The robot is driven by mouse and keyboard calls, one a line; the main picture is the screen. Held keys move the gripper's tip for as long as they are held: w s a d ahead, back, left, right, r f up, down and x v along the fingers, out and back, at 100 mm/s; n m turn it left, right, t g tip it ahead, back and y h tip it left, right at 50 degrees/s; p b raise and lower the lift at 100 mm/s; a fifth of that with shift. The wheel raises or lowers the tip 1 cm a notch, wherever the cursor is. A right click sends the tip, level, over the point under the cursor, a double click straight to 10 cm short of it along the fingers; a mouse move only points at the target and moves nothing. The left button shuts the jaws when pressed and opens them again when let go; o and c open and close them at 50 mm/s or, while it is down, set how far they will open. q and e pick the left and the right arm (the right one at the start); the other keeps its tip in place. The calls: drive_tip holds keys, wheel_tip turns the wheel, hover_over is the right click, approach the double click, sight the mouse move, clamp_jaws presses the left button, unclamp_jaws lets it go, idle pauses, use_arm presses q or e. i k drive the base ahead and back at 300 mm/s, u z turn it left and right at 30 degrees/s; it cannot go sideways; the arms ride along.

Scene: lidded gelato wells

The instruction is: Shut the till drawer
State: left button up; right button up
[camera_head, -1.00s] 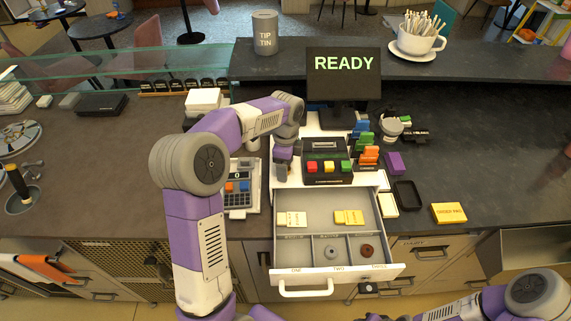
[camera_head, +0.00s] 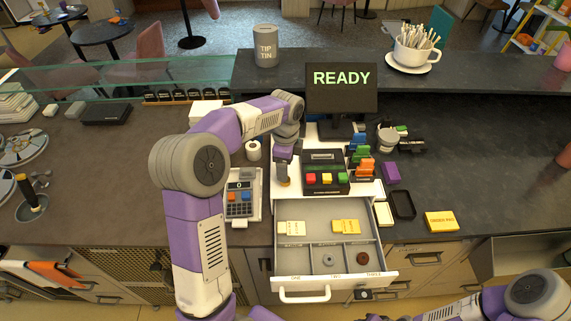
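The till drawer (camera_head: 373,240) is pulled open below the counter, its white handle (camera_head: 304,295) facing me. Yellow slips (camera_head: 292,228) and more yellow slips (camera_head: 346,226) lie in its back section. A grey ring (camera_head: 328,260) and a brown ring (camera_head: 362,258) lie in its front compartments. My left gripper (camera_head: 283,180) points down behind the drawer, at the left side of the till (camera_head: 325,180), apart from the handle. Its fingers are too small and hidden to read. My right arm shows at the bottom right; its gripper is not clearly visible.
A READY screen (camera_head: 341,90) stands behind the till. A card reader (camera_head: 241,200) sits left of the drawer. A black tray (camera_head: 403,205) and a yellow box (camera_head: 441,221) lie to its right. The space before the drawer is partly crossed by my arms.

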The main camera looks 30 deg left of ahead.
sight(299, 266)
drive_tip(key=k, duration=1)
